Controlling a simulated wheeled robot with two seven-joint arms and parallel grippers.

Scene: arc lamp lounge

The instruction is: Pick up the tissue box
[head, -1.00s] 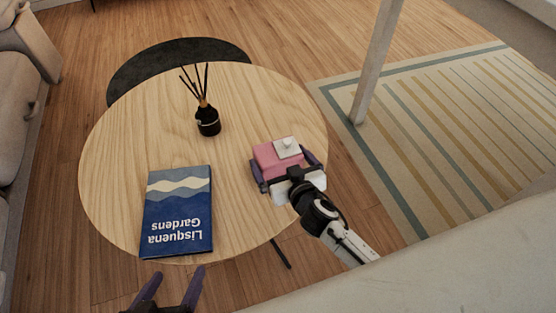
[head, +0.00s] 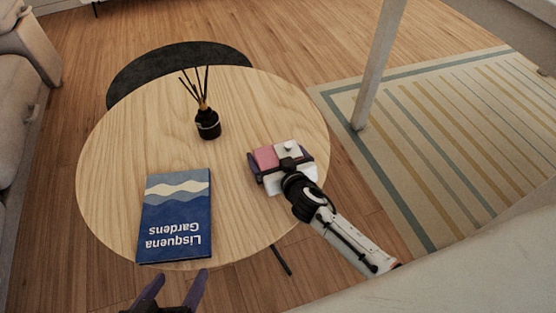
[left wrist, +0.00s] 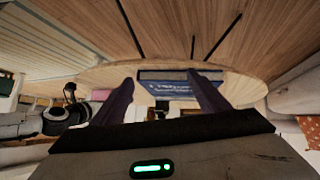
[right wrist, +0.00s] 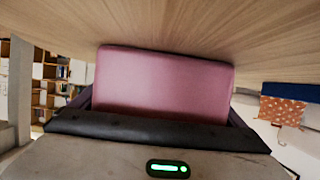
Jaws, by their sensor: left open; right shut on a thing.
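The pink tissue box (head: 265,156), with a white tissue (head: 288,147) at its top, is at the right side of the round wooden table. My right gripper (head: 281,168) is shut on it, with a dark finger along its left side. In the right wrist view the pink box (right wrist: 165,85) fills the space between the fingers, near the wood surface. Whether it touches the table is hard to tell. My left gripper (head: 175,292) is open and empty at the table's front edge, below the book. It also shows open in the left wrist view (left wrist: 165,85).
A blue book (head: 175,222) lies at the front left of the table (head: 120,140). A black reed diffuser (head: 207,124) stands near the back middle. A pale post (head: 378,65) rises to the right, beside a striped rug (head: 440,130). The table's centre is clear.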

